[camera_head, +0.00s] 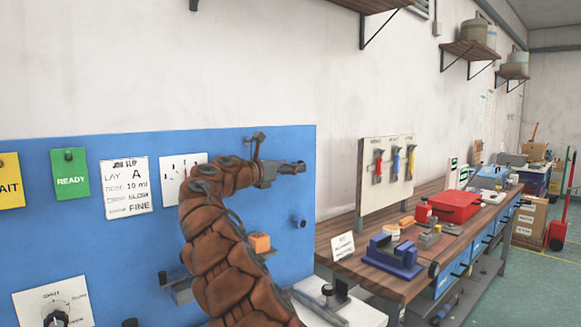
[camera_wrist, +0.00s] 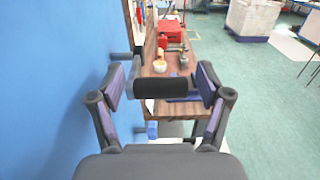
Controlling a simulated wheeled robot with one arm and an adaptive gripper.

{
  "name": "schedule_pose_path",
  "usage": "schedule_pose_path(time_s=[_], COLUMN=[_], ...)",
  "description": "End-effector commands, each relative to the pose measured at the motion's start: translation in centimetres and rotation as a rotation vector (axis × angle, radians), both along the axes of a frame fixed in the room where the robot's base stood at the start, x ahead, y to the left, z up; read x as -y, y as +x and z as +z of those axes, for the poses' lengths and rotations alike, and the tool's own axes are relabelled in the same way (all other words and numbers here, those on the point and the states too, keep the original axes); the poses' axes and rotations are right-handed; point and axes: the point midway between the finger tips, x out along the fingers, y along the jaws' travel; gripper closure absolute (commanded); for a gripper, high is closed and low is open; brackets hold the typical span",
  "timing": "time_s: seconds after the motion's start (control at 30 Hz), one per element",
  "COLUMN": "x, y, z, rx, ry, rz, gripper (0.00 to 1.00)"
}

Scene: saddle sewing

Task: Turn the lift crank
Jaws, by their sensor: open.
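A black cylindrical handle (camera_wrist: 161,95), which looks like the crank's grip, lies crosswise between my fingers in the wrist view. My gripper (camera_wrist: 161,84) is open, with one finger on each side of it. A gap shows between the handle and the right finger; contact at the left finger is unclear. In the head view my gripper (camera_head: 279,162) is near the right part of the blue board (camera_head: 285,140). The crank is hard to make out there behind and beside the gripper.
A blue knob (camera_head: 298,221) sticks out of the board below my gripper. The wooden workbench (camera_head: 400,280) to the right carries a blue clamp-like tool (camera_head: 395,257) and a red case (camera_head: 456,206). Green floor (camera_wrist: 260,110) lies open to the right.

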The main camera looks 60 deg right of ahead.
Motion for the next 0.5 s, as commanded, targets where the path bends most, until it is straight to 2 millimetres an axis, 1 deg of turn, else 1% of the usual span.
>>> schedule_pose_path(time_s=[0.23, 0.27, 0.5], x=[0.04, 0.04, 0.04], y=[-0.04, -0.04, -0.08], z=[0.04, 0.04, 0.04], rx=[0.000, 0.000, 0.000], ry=[-0.001, -0.001, 0.000], rz=[-0.001, -0.001, -0.002], gripper=[0.23, 0.25, 0.50])
